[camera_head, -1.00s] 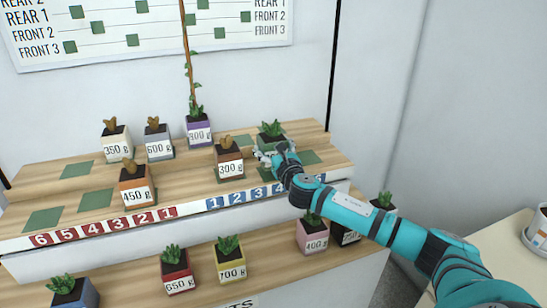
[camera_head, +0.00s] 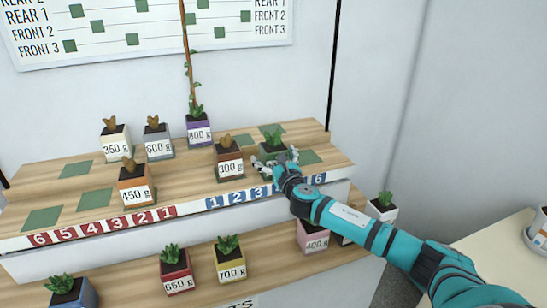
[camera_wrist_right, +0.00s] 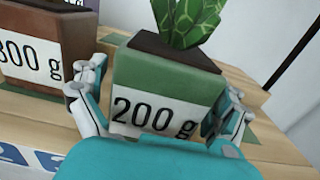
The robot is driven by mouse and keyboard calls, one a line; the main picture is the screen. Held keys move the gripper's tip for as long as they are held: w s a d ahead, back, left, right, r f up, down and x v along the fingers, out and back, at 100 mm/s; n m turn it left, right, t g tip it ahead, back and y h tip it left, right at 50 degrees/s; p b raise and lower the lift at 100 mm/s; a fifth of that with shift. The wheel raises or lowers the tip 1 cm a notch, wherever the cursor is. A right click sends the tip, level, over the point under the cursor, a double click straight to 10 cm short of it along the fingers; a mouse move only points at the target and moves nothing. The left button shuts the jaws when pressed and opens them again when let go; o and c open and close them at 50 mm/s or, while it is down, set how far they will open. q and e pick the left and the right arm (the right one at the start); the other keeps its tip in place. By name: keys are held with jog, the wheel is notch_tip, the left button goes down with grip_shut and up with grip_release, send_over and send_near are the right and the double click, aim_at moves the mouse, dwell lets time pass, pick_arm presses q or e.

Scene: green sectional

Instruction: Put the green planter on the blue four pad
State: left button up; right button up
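The green planter (camera_head: 273,147), with a leafy plant, sits upright on the right part of the upper wooden shelf. In the right wrist view the planter (camera_wrist_right: 165,85) shows its "200 g" label. My right gripper (camera_head: 276,158) is around it, one finger on each side. In the wrist view the right gripper (camera_wrist_right: 155,110) looks open, with a gap at the left finger; the right finger is very close to the planter. The blue number strip (camera_head: 265,191) runs along the shelf front; my arm partly covers the 4. The pad beneath the planter is mostly hidden. My left gripper is out of view.
The brown "300 g" planter (camera_head: 229,160) stands close on the left. A purple "800 g" planter (camera_head: 199,131) with a tall stem is behind it. A bare green pad (camera_head: 309,157) lies to the right. More planters stand on the lower shelf (camera_head: 205,290).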

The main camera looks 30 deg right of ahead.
jog(key=shift+r, duration=0.15)
jog(key=v, duration=1.2)
jog(key=shift+b, duration=0.3)
